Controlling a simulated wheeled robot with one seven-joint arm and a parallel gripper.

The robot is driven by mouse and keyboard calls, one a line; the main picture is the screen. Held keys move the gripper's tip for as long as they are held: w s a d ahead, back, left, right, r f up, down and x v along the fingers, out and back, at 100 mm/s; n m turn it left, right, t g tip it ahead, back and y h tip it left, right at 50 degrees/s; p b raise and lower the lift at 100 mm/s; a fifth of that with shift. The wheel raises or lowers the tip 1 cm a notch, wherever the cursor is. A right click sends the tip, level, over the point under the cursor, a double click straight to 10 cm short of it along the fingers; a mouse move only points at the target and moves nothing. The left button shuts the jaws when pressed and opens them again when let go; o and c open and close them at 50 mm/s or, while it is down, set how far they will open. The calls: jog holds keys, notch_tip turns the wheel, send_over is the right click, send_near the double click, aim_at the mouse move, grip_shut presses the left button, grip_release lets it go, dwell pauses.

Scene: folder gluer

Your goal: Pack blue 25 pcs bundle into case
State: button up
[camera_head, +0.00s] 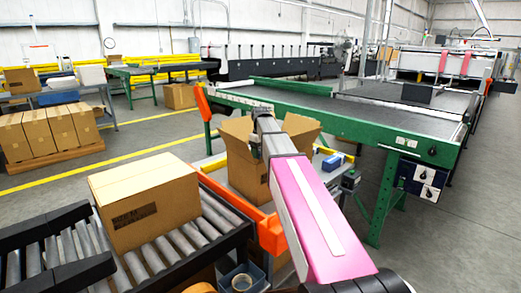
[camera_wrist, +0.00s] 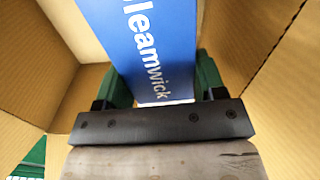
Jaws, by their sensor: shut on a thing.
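The blue bundle (camera_wrist: 152,45) with white lettering fills the space between the green fingers of my gripper (camera_wrist: 160,88) in the wrist view. The gripper is shut on it. Brown cardboard walls of the open case (camera_wrist: 28,72) surround the bundle and fingers on both sides. In the head view the open case (camera_head: 240,168) stands upright with flaps spread, beyond my pink arm link. My arm reaches over it, and the gripper and held bundle are hidden there. How far the bundle sits above the case floor cannot be told.
A closed carton (camera_head: 145,205) sits on the roller conveyor (camera_head: 215,222) at left. An orange frame (camera_head: 268,228) borders the case. A green-framed belt table (camera_head: 345,122) runs behind it. A small blue item (camera_head: 332,163) lies right of the case. Stacked cartons (camera_head: 45,132) stand far left.

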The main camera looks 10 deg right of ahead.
jog(key=o, duration=1.1)
jog(key=shift+c, duration=0.2)
notch_tip(320, 180, up, 11)
jog(key=shift+f, duration=0.15)
